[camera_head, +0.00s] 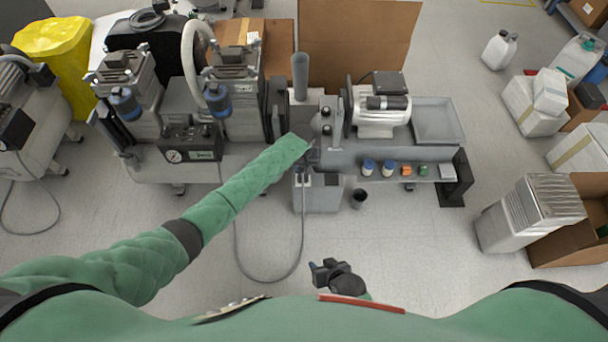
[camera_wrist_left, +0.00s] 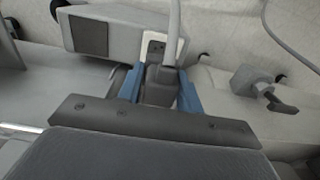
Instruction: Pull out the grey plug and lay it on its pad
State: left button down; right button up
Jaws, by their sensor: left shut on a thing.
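My left gripper (camera_head: 312,158) is over the back edge of a grey box (camera_head: 318,200) in the head view. In the left wrist view its blue fingers (camera_wrist_left: 160,92) are shut on the grey plug (camera_wrist_left: 160,84), whose cable (camera_wrist_left: 174,32) runs away toward the top. A pale socket plate (camera_wrist_left: 154,46) shows right beside the plug; I cannot tell whether the plug is still seated in it. A dark square pad (camera_wrist_left: 88,38) lies on the box top beside the plate, bare; it also shows in the head view (camera_head: 332,180). My right gripper (camera_head: 326,272) is low in the head view, its opening unclear.
A bench (camera_head: 400,172) with small bottles and coloured blocks stands right of the box. A dark cup (camera_head: 358,198) stands on the floor beside the box. The cable (camera_head: 268,280) loops over the floor in front.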

pick_arm(q)
jog(key=shift+r, duration=0.15)
pick_arm(e)
jog(key=shift+s+r, duration=0.1)
jog(key=shift+r, duration=0.15)
pick_arm(q)
jog(key=shift+r, duration=0.1)
jog(key=shift+r+p, duration=0.1)
jog(key=shift+p, duration=0.2)
pick_arm(e)
jog(key=shift+r, duration=0.75)
jog(key=shift+r, duration=0.1)
jog(key=shift+r, duration=0.1)
pick_arm(q)
jog(key=shift+r, duration=0.2)
pick_arm(e)
jog(key=shift+w+r, duration=0.2)
jog(key=shift+r, duration=0.55)
pick_arm(q)
jog(key=shift+r+p, duration=0.1)
jog(key=shift+p, duration=0.25)
pick_arm(e)
jog(key=shift+r, duration=0.15)
